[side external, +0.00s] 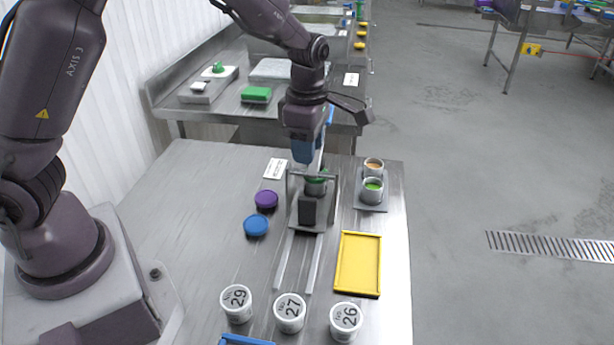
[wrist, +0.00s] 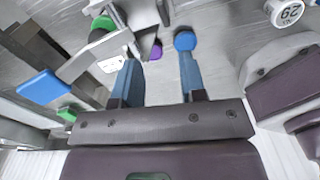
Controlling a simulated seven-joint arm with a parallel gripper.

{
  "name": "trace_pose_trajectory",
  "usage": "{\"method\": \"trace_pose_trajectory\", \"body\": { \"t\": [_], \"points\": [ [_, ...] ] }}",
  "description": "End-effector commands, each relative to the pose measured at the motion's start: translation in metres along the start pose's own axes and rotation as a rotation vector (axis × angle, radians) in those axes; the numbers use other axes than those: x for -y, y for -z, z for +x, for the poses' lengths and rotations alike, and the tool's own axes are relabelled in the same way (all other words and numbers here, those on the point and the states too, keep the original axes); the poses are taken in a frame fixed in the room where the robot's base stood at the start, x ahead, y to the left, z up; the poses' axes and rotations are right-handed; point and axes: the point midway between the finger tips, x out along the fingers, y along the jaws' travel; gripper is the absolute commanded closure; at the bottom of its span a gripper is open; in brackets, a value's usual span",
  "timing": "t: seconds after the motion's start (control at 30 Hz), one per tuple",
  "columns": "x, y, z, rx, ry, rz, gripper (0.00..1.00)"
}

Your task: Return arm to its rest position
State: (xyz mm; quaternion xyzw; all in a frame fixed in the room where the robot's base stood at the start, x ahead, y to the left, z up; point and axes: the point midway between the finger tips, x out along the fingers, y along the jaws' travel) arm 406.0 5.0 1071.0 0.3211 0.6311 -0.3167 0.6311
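My gripper (side external: 310,160) hangs above the metal frame station (side external: 312,215) on the steel table. In the wrist view its two blue fingers (wrist: 158,58) stand apart with nothing held between them. A green-topped cup (side external: 317,184) sits inside the station below the fingers. The green top also shows in the wrist view (wrist: 103,24), left of the fingers. My arm is stretched out over the table, and the fingers partly cover the station from the side.
Purple (side external: 266,199) and blue (side external: 256,226) lids lie left of the station. White numbered cups 29 (side external: 236,303), 27 (side external: 289,312) and 26 (side external: 346,321) stand at the front. A yellow tray (side external: 358,264) and two filled cups (side external: 372,190) are right.

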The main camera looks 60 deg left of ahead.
Motion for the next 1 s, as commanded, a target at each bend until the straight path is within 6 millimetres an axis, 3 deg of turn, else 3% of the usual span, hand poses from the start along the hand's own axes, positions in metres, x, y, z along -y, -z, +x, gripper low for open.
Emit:
{"method": "trace_pose_trajectory", "body": {
  "t": [0.17, 0.37, 0.6, 0.8, 1.0],
  "points": [
    [0.026, 0.013, 0.004, -0.023, 0.06, 0.497, 0.62],
    [0.072, 0.031, -0.038, 0.083, 0.044, 1.186, 0.62],
    [0.124, 0.065, -0.097, 0.095, -0.156, 1.881, 0.62],
    [0.157, 0.096, -0.131, -0.07, -0.346, 2.197, 0.62],
    [0.172, 0.115, -0.153, -0.222, -0.481, 2.197, 0.62]
  ]
}}
